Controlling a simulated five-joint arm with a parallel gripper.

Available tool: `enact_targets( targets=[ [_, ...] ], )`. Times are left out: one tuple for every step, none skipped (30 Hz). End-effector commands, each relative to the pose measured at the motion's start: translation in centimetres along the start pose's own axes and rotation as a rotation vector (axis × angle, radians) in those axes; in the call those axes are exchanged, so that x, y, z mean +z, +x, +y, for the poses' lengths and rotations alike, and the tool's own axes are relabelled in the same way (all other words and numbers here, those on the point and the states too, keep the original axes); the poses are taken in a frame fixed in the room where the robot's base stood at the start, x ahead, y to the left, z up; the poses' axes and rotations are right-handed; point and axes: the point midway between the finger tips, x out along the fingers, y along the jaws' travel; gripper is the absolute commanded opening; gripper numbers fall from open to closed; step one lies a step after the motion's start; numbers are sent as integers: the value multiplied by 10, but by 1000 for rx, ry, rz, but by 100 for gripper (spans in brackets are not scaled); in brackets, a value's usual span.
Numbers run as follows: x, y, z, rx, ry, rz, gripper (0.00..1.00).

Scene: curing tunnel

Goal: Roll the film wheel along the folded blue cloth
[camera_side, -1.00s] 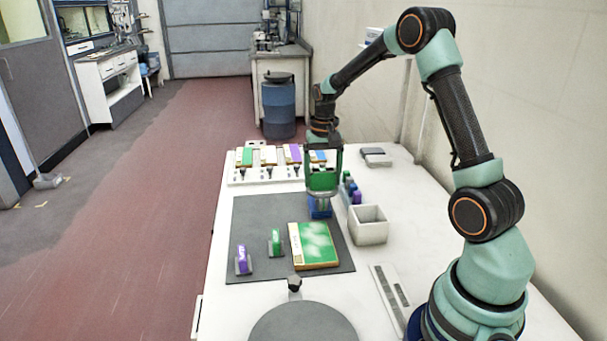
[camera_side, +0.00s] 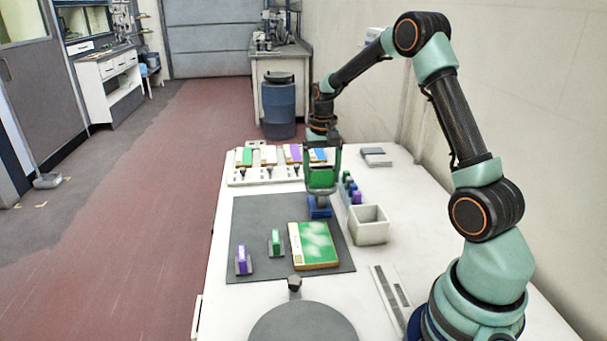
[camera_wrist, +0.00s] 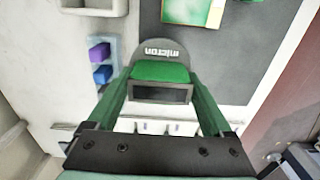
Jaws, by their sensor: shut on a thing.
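My gripper (camera_side: 321,187) points down over the far right part of the dark mat. The cloth is hidden behind the held piece in the wrist view.
The mat (camera_side: 262,215) also bears a green-and-cream book-like piece (camera_side: 314,244) and small green (camera_side: 275,242) and purple (camera_side: 243,260) blocks. An open white box (camera_side: 369,228) stands to the right. A rack (camera_side: 240,182) with coloured pieces stands behind.

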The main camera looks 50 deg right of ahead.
Motion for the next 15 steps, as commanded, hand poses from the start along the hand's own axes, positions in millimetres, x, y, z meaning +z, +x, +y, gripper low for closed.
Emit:
enact_targets(
  targets=[
    [-1,1,1,1,1,-4,18],
    [-2,1,1,1,1,-3,18],
    [-4,1,1,1,1,-3,18],
    [-5,1,1,1,1,-2,18],
    [-6,1,1,1,1,-2,18],
    [-7,0,1,1,1,-2,18],
    [-8,0,1,1,1,-2,18],
    [-9,0,1,1,1,-2,18],
    [-9,0,1,1,1,-2,18],
    [-10,0,1,1,1,-2,18],
    [-10,0,1,1,1,-2,18],
    [-11,0,1,1,1,-2,18],
    [-11,0,1,1,1,-2,18],
    [-12,0,1,1,1,-3,18],
    [-14,0,1,1,1,-2,18]
  ],
)
